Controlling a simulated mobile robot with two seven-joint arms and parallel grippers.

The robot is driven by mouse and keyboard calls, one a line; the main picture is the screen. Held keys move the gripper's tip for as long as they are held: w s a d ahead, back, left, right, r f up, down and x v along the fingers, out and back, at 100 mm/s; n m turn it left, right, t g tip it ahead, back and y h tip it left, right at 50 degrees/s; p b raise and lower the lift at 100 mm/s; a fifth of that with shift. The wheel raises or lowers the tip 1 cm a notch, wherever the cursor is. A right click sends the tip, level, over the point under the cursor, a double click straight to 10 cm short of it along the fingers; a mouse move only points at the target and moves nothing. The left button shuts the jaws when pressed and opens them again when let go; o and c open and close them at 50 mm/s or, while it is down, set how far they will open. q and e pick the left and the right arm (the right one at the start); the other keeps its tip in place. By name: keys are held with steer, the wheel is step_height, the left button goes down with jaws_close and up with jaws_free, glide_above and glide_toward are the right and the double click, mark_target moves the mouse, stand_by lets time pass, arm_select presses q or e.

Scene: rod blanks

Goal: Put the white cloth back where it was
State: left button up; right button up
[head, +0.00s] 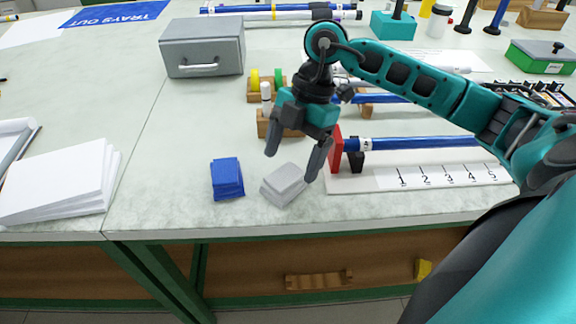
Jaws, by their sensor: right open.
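The white cloth (285,186) looks like a folded pale grey-white pad. It lies on the bench near the front edge, just right of a folded blue cloth (227,178). My right gripper (293,163) is above the white cloth, fingers pointing down and spread apart. One finger is at the cloth's upper left and the other near its right side. The gripper is open and holds nothing. I cannot tell whether a fingertip touches the cloth. My left gripper is not in the head view.
A numbered white board (420,178) with a blue rod and red stop stands close on the right. A wooden block (263,125) is behind the gripper. A grey box (203,47) stands farther back. White paper stacks (60,185) lie left. Bench between paper and blue cloth is clear.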

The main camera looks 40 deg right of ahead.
arm_select(q)
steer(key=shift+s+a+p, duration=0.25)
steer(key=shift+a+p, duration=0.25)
steer(key=shift+p, duration=0.05)
arm_select(e)
steer(key=v, duration=0.8)
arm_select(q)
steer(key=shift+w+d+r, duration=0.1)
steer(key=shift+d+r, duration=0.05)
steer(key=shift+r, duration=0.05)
arm_select(e)
steer(key=shift+r, duration=0.1)
